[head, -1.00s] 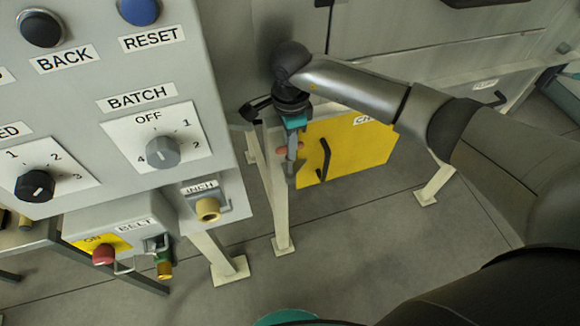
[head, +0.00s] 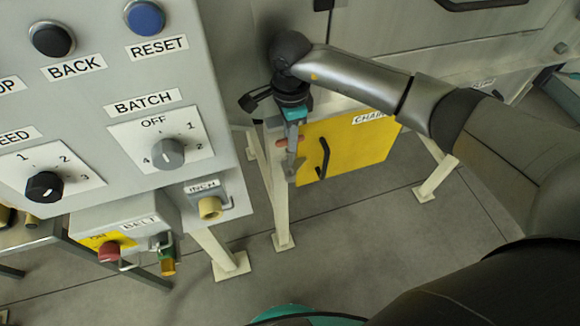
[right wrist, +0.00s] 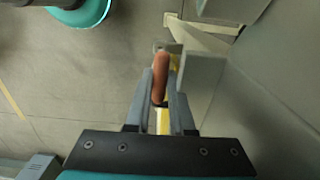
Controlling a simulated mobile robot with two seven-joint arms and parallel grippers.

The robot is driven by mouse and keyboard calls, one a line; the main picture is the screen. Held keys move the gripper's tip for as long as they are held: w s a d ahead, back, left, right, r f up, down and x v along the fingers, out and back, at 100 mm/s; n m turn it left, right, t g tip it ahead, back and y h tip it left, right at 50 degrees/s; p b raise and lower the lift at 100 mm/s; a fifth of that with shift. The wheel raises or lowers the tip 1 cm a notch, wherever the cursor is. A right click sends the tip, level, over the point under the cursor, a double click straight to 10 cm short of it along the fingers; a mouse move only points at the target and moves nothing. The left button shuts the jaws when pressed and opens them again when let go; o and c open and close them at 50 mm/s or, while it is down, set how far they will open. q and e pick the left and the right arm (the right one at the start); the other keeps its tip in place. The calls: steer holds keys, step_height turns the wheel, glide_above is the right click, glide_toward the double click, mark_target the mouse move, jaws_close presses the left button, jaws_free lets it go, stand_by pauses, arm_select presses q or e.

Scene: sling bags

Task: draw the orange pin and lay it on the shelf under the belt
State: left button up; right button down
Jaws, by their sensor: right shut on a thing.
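The orange pin (right wrist: 161,80) lies between the two grey fingers of my right gripper (right wrist: 160,98) in the right wrist view. In the head view its orange ends (head: 282,143) show at the fingers of my right gripper (head: 291,162), which point downward. The gripper is shut on the pin, beside the yellow chain cover (head: 345,150). A grey bracket-like part is close beside the pin in the wrist view; I cannot tell whether the pin still sits in anything. The belt box (head: 137,222) is at lower left. I cannot make out the shelf clearly. My left gripper is not in view.
A grey control panel (head: 100,85) with buttons and knobs fills the left. The yellow cover has a black handle (head: 322,158). Pale machine legs (head: 281,200) stand near my gripper. A yellow knob (head: 209,207) juts out below the panel. Floor in front is open.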

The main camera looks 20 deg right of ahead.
steer(key=shift+r+p, duration=1.2)
steer(key=shift+r, duration=0.8)
